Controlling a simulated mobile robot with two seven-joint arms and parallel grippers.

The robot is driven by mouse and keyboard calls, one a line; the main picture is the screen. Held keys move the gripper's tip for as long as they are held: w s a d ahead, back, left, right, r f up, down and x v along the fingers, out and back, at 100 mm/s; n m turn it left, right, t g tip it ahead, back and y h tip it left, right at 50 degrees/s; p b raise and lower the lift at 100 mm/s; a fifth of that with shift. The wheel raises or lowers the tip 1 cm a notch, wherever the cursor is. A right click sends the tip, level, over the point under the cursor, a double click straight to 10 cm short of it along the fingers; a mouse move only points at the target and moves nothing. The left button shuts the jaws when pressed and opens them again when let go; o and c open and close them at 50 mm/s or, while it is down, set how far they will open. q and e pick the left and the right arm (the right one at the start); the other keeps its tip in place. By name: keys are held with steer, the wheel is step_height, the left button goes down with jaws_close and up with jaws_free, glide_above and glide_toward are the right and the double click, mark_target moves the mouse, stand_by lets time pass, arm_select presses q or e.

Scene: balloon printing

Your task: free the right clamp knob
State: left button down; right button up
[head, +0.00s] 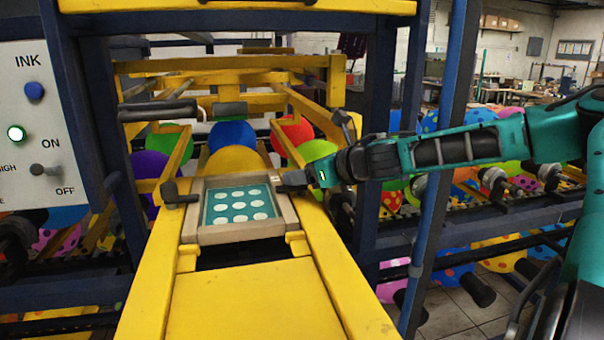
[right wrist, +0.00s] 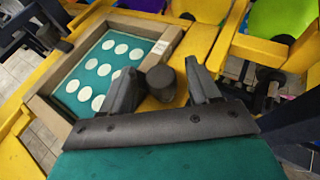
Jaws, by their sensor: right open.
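The right clamp knob (right wrist: 160,79) is a dark round-topped cylinder at the right edge of the wooden frame. My right gripper (head: 308,180) reaches in from the right at that edge. In the right wrist view its two dark fingers are apart, with the knob between them and a little beyond; I cannot tell if either finger touches it. The frame (head: 240,232) surrounds a teal plate (head: 222,207) with rows of white dots. The left clamp (head: 180,193), a dark handle, lies across the frame's left edge. My left gripper is not in view.
Yellow rails (head: 350,265) flank the frame, and a yellow panel (head: 245,300) lies in front. A blue post (head: 440,190) stands near my right arm. Balloons (head: 232,135) hang behind the frame. An ink control box (head: 45,110) stands at the left.

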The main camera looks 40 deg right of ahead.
steer(key=shift+w+f, duration=0.25)
steer(key=shift+w, duration=0.2)
steer(key=shift+c, duration=0.2)
steer(key=c, duration=0.9)
